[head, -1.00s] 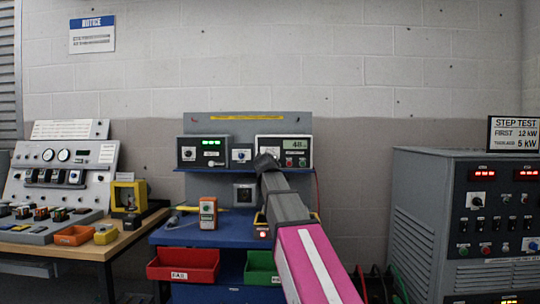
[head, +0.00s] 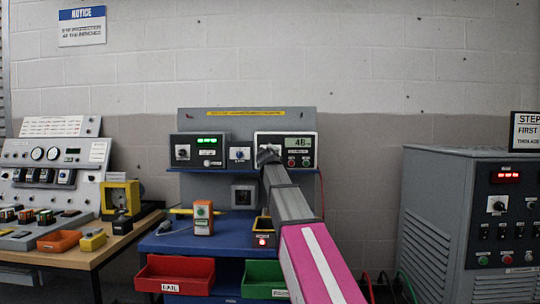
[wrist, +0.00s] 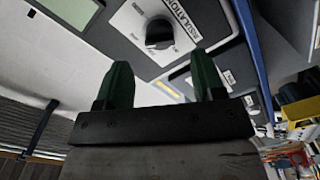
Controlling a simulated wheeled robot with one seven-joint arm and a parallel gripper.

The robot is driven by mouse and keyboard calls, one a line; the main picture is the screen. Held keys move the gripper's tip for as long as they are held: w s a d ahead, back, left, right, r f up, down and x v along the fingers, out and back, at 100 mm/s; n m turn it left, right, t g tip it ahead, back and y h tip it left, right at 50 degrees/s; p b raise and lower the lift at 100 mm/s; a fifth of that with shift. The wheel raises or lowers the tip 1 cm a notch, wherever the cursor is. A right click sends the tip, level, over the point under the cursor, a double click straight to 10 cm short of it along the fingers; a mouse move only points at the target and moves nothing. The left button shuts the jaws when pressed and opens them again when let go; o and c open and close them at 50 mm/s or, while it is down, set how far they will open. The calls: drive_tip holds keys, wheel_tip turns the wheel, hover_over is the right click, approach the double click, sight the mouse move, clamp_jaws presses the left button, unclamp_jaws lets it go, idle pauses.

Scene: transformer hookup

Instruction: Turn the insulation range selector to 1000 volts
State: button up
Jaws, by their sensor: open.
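The insulation tester is the right-hand box (head: 300,150) on the blue bench's shelf, with a green display reading about 48 and a red and a green button. Its selector, a round black knob (wrist: 159,33), sits on a white plate marked INSULATION (wrist: 135,22) in the wrist view. The knob's setting is too small to read. My gripper (wrist: 163,78) is open, its two dark green fingers apart and empty. The knob is ahead of the fingertips, roughly between them in the picture, with no visible contact. In the head view my gripper (head: 266,157) hides the knob.
Another meter box (head: 197,151) and a small switch box (head: 240,155) stand left on the same shelf. Below are an orange handheld device (head: 203,217), a red FAIL bin (head: 176,274) and a green bin (head: 264,280). A grey cabinet (head: 432,220) stands right.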

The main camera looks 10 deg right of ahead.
drive_tip(key=w, duration=0.2)
drive_tip(key=w+d, duration=0.1)
drive_tip(key=w, duration=0.2)
drive_tip(key=shift+w, duration=0.1)
drive_tip(key=c, duration=0.9)
drive_tip(key=shift+m, duration=0.3)
drive_tip(key=m, duration=1.1)
drive_tip(key=shift+d, duration=0.1)
drive_tip(key=shift+m, duration=0.3)
